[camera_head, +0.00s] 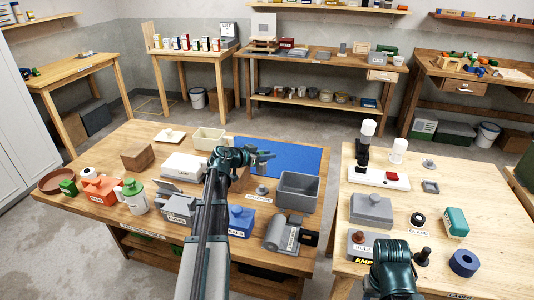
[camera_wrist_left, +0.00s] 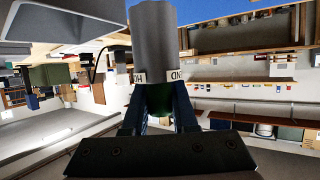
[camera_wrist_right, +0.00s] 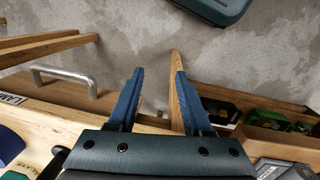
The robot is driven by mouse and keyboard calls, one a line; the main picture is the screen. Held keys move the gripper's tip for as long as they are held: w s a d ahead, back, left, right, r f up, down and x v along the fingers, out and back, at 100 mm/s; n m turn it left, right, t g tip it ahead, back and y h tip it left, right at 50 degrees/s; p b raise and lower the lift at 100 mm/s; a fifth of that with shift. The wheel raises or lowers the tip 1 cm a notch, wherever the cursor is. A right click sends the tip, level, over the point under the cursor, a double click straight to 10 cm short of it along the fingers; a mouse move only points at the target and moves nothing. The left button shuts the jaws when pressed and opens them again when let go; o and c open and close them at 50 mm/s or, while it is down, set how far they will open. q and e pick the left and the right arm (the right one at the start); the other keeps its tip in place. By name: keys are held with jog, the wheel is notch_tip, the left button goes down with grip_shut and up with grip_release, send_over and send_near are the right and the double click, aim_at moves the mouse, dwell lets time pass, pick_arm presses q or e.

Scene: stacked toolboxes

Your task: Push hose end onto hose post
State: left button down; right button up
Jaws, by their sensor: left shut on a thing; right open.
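My left gripper (camera_head: 264,160) is over the blue mat on the middle table. In the left wrist view the left gripper (camera_wrist_left: 157,92) is shut on a grey cylinder, the hose end (camera_wrist_left: 153,38), with partly visible lettered tags on its sides. The hose end cannot be made out clearly in the head view. A small grey post (camera_head: 262,189), apparently the hose post, stands on the table just nearer than the gripper, with a small label in front. The hose end is apart from it. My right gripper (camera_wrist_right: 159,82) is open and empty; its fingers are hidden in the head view.
A grey open bin (camera_head: 298,190) stands right of the post, and a blue box (camera_head: 241,221) lies nearer. The blue mat (camera_head: 295,158) is largely clear. The right table (camera_head: 365,210) holds several boxes and a blue ring (camera_head: 464,262). A floor gap separates the tables.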

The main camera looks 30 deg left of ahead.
pick_arm(q)
jog(key=shift+f, duration=0.1)
jog(key=b, duration=0.6)
send_over(267, 188)
jog(key=shift+w+a+f, duration=0.1)
jog(key=shift+f, duration=1.35)
jog(key=shift+w+f, duration=0.1)
jog(key=shift+f, duration=1.3)
jog(key=shift+f+b, duration=1.75)
jog(key=shift+f, duration=0.05)
dwell(0.7)
jog(key=c, duration=0.6)
grip_release()
jog(key=shift+p+v, duration=2.65)
jog(key=shift+v, duration=4.3)
